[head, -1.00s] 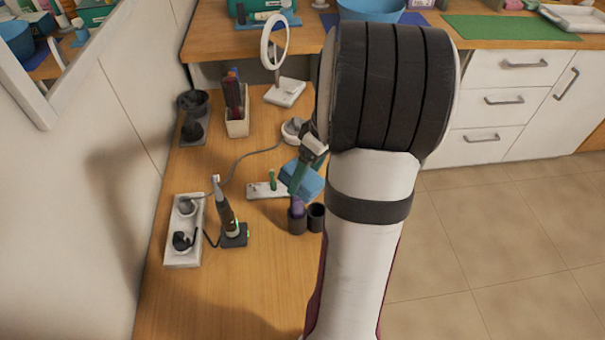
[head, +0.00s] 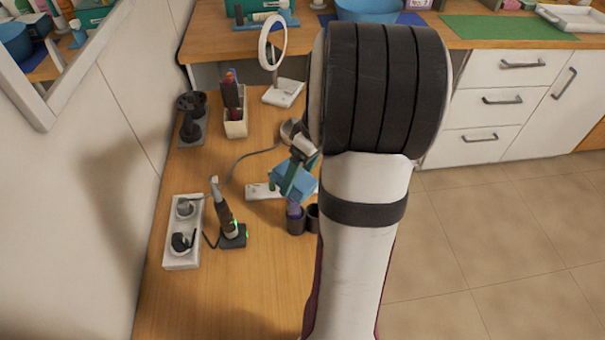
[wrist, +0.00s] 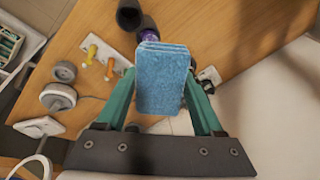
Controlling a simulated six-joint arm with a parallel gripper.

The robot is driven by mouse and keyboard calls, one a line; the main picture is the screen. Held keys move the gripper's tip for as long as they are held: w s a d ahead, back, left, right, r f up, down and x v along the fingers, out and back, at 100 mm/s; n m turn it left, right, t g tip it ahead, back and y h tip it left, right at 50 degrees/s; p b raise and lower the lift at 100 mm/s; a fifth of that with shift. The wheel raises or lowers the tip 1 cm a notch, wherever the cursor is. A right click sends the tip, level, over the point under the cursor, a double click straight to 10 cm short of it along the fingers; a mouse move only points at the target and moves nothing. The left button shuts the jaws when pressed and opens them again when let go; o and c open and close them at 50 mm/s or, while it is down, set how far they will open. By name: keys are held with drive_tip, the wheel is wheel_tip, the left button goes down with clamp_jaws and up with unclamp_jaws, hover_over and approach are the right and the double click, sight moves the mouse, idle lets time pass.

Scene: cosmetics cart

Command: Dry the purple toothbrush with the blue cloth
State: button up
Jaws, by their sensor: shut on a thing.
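My gripper (head: 291,181) is shut on the blue cloth (head: 284,172), a folded pad. In the wrist view the cloth (wrist: 161,80) sits between the two green fingers (wrist: 160,100). The cloth appears held above the table. A purple item (head: 294,208), which looks like the purple toothbrush, stands in a dark cup (head: 296,224) just below the cloth in the head view. In the wrist view the purple item (wrist: 149,36) shows just beyond the cloth's far edge, partly hidden by it. I cannot tell whether the cloth touches it.
A second dark cup (head: 313,217) stands beside the first. A white holder (head: 259,192) is partly behind the cloth. An electric toothbrush (head: 225,211) stands on its charger, next to a power strip (head: 170,257). A round mirror (head: 284,93) is behind. The front tabletop is clear.

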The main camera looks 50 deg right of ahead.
drive_tip(key=shift+w+a+f, duration=0.15)
drive_tip(key=shift+a, duration=0.1)
drive_tip(key=shift+s+d, duration=0.8)
drive_tip(key=shift+w+a+r, duration=0.3)
drive_tip(key=shift+w+a, duration=0.05)
drive_tip(key=shift+w+a+f, duration=0.1)
drive_tip(key=shift+w+a, duration=0.35)
drive_tip(key=shift+s+d, duration=0.8)
wheel_tip(320, 180, up, 7)
drive_tip(key=shift+r, duration=0.1)
